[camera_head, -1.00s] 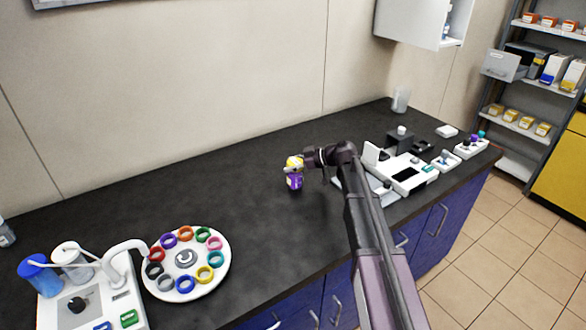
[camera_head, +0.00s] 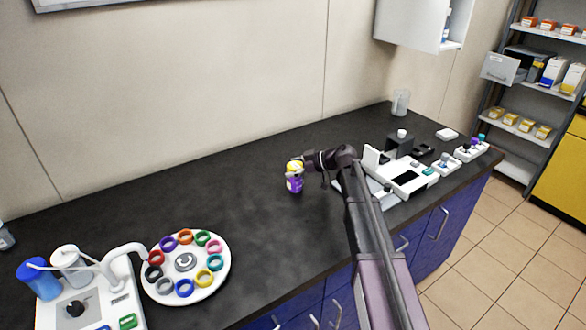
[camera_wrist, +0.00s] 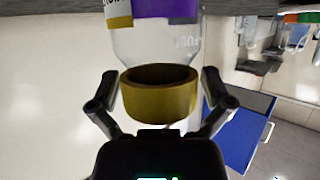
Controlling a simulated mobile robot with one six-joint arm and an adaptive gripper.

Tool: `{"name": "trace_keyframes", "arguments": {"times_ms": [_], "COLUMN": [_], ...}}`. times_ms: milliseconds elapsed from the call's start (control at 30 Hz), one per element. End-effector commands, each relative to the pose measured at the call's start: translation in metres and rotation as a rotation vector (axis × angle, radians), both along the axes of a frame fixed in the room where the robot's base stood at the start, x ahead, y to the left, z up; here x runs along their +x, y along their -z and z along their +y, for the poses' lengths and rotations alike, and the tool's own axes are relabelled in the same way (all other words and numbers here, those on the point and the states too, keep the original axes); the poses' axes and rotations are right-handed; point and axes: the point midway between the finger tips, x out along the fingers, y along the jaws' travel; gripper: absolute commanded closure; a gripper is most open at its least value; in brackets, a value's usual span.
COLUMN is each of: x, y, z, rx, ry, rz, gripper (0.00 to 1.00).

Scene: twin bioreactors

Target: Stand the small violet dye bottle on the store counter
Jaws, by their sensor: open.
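The small dye bottle (camera_head: 295,185) has a violet label and a yellow collar. It appears upright on the dark counter (camera_head: 245,195), near the middle of the head view. In the wrist view the bottle (camera_wrist: 165,42) shows upside down, with clear shoulders and part of a violet label. My gripper (camera_head: 296,166) is at the bottle's top, reaching from the right. In the wrist view my gripper (camera_wrist: 158,82) is open, with one finger on each side of the yellow collar (camera_wrist: 160,98) and small gaps showing. The head view does not clearly show the bottle's base contact.
A round white carousel of coloured rings (camera_head: 207,285) and a device with blue and white cups (camera_head: 75,300) stand at the left. White instruments (camera_head: 408,175) stand to the right. A clear beaker (camera_head: 400,102) stands at the back. Counter between carousel and bottle is clear.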

Motion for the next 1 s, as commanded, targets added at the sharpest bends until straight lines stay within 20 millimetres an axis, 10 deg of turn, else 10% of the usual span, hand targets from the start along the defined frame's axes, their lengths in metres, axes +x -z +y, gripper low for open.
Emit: {"name": "trace_keyframes", "arguments": {"times_ms": [367, 1000], "x": [-0.003, -0.021], "y": [-0.011, -0.046], "z": [-0.015, -0.100], "rx": [0.000, 0.000], "ry": [0.002, 0.002], "rz": [-0.001, 0.000], "gripper": [0.00, 0.00]}}
